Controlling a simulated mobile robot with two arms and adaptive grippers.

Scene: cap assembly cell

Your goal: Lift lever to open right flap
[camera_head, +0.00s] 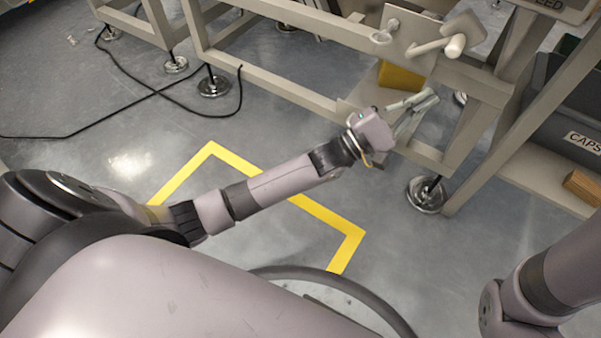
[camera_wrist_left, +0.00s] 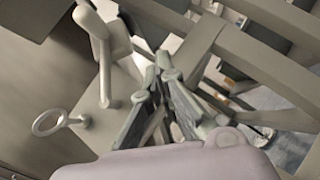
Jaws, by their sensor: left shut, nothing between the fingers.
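The pale lever (camera_head: 437,46) with its rounded knob is on a plate on the frame, at the top right of the head view. In the left wrist view the lever (camera_wrist_left: 104,58) stands left of my fingers. A small ring (camera_head: 382,37) sits left of it, and the ring (camera_wrist_left: 47,122) shows at the left in the wrist view. My left gripper (camera_head: 428,98) is shut and empty, below the lever and apart from it in the head view; its fingertips also show in the wrist view (camera_wrist_left: 163,68). I cannot tell which panel is the right flap. My right gripper is out of view.
Pale frame beams (camera_head: 290,95) run close around the left gripper. A yellow part (camera_head: 400,77) is behind it. A dark bin marked CAPS (camera_head: 560,110) and a wooden block (camera_head: 582,186) are at the right. Floor with yellow tape (camera_head: 325,214) is open; a black cable (camera_head: 130,75) lies left.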

